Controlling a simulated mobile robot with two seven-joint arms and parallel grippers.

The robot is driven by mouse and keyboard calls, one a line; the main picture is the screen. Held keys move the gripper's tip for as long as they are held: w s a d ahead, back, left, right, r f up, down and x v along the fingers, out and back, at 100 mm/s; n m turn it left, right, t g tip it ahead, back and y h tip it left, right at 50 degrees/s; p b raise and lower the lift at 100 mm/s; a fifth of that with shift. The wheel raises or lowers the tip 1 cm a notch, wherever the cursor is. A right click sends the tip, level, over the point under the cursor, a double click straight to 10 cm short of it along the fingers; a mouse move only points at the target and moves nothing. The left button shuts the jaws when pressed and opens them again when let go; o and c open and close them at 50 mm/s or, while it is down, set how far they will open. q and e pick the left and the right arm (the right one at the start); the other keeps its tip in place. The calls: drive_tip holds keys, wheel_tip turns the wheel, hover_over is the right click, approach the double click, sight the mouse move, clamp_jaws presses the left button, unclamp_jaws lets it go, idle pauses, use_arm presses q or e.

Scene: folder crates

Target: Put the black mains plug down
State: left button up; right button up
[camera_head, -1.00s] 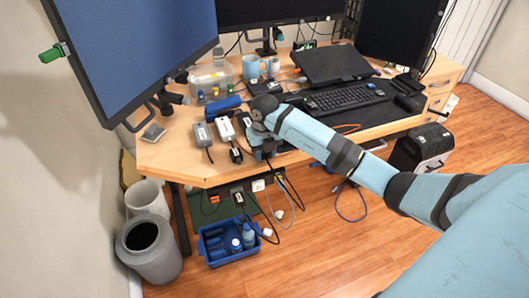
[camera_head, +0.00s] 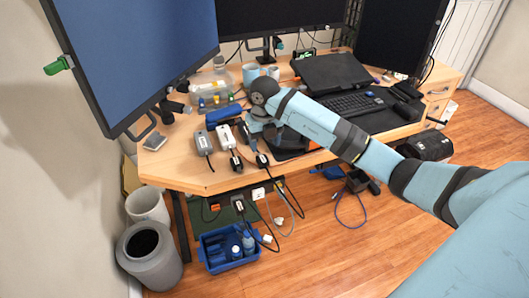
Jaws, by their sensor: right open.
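A small black plug (camera_head: 262,160) lies at the front edge of the wooden desk (camera_head: 185,177), and a dark cable hangs down near it. Another small black plug-like end (camera_head: 236,163) lies just left of it, below the white power brick. I cannot tell for certain which of the two is the mains plug. My right gripper (camera_head: 264,128) is above the desk, behind and slightly above the first plug, apart from it. It is open; its fingertips are partly hidden by its own wrist. My left gripper is not in view.
A grey power brick (camera_head: 202,142), a white power brick (camera_head: 226,137) and a dark one (camera_head: 244,134) lie in a row. A blue crate (camera_head: 210,262) stands on the floor below, beside a grey bin (camera_head: 150,262). The front left desk corner is clear.

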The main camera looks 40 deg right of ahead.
drive_tip(key=s+a+r+m+t+y, duration=0.1)
drive_tip(key=s+a+t+y, duration=0.1)
drive_tip(key=s+a+y, duration=0.35)
drive_tip(key=s+a+r+m+t+y, duration=0.1)
drive_tip(key=s+a+y, duration=0.2)
drive_tip(key=a+y, duration=0.6)
drive_tip(key=s+a+r+m+t+y, duration=0.15)
drive_tip(key=s+a+y, duration=0.25)
drive_tip(key=a, duration=0.7)
drive_tip(key=s+d+f+m+t+h, duration=0.3)
drive_tip(key=s+f+m+h, duration=0.3)
drive_tip(key=m, duration=0.7)
drive_tip(key=s+d+f+m+t+h, duration=0.3)
drive_tip(key=s+f+m+h, duration=0.4)
drive_tip(key=m, duration=0.7)
wheel_tip(320, 180, down, 3)
drive_tip(key=shift+s+d+f+t+h, duration=0.15)
drive_tip(key=shift+d+t+h, duration=0.2)
drive_tip(key=shift+h, duration=0.6)
